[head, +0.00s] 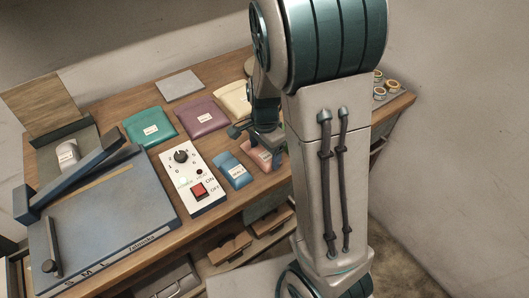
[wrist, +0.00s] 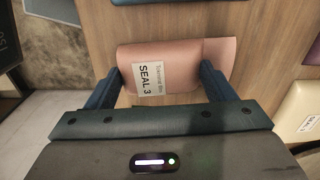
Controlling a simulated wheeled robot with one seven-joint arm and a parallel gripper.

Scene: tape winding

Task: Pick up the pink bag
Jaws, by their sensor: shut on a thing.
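The pink bag (wrist: 195,62) is a small flat pouch with a white label reading SEAL 3. In the wrist view it lies between the two fingers of my gripper (wrist: 165,85), which are shut on its sides. In the head view the pink bag (head: 262,155) shows below my gripper (head: 264,142), partly covered by the fingers. It is at or very near the table top; I cannot tell whether it touches it.
A blue bag (head: 229,171) lies just left of the pink bag. Green (head: 150,126), purple (head: 202,117) and cream (head: 235,99) bags lie behind. Tape rolls (head: 392,87) sit at the right.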

